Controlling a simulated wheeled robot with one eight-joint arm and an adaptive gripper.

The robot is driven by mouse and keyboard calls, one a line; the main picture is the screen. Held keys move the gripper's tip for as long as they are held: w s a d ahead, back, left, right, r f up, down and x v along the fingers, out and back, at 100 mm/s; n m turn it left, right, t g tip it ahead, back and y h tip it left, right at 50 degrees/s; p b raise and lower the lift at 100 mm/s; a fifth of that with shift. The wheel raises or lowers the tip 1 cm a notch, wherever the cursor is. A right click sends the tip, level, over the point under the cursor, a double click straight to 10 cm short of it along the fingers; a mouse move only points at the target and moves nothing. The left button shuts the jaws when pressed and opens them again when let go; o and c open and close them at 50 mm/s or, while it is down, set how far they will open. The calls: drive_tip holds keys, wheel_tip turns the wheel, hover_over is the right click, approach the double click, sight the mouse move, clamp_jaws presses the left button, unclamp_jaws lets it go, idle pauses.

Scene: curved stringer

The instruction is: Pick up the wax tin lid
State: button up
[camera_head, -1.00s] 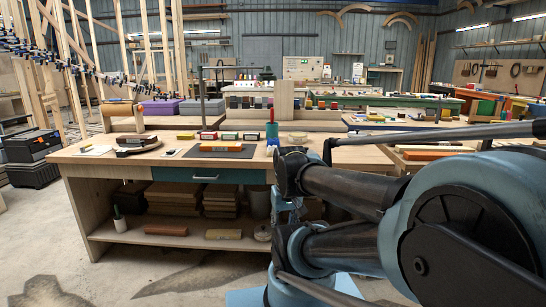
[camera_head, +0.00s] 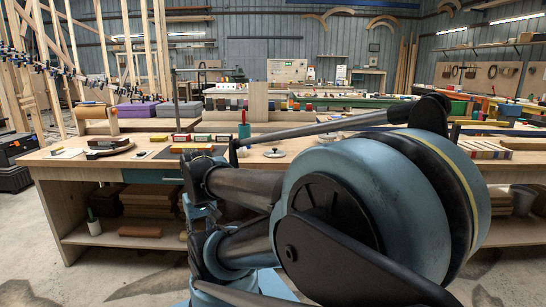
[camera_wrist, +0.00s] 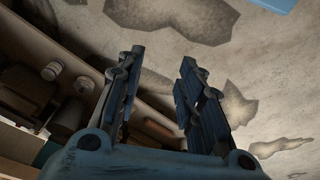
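A small round grey disc with a dark centre (camera_head: 274,153) lies flat on the wooden workbench (camera_head: 60,160) in the head view. It may be the wax tin lid, but it is too small to be sure. My arm stands in front of the bench and hides part of its top. My gripper shows in the wrist view (camera_wrist: 163,58), its two fingers apart with nothing between them. It points towards the stained floor and the bench's lower shelf, away from the disc. The fingertips are not clear in the head view.
A green bottle-like item (camera_head: 244,131) stands beyond the disc. Several small coloured boxes (camera_head: 181,137) stand in a row to the left. A brick-like block (camera_head: 140,231) lies on the lower shelf. Concrete floor (camera_head: 30,265) is open at front left.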

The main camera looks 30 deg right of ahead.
drive_tip(key=o, duration=0.5)
drive_tip(key=shift+s+r, duration=0.25)
drive_tip(key=shift+c, duration=0.2)
drive_tip(key=o, duration=0.4)
drive_tip(key=shift+w+d+r, duration=0.15)
drive_tip(key=shift+w+r, duration=0.1)
drive_tip(key=o, duration=0.5)
drive_tip(key=shift+m+t+h, duration=0.3)
drive_tip(key=shift+m+t, duration=0.3)
drive_tip(key=shift+t, duration=0.1)
drive_tip(key=w, duration=0.1)
drive_tip(key=w+d+r, duration=0.1)
drive_tip(key=w, duration=0.2)
drive_tip(key=shift+w+d+r, duration=0.15)
drive_tip(key=shift+w+d, duration=0.05)
drive_tip(key=shift+w, duration=0.15)
drive_tip(key=shift+o, duration=0.2)
wheel_tip(320, 180, up, 11)
drive_tip(key=m+t+h, duration=0.7)
drive_tip(key=m+h, duration=0.1)
drive_tip(key=h, duration=0.1)
hover_over(273, 156)
drive_tip(key=s+a, duration=0.8)
drive_tip(key=x, duration=1.2)
drive_tip(key=shift+s+d+f, duration=0.1)
drive_tip(key=shift+f, duration=0.15)
drive_tip(key=shift+x, duration=2.6)
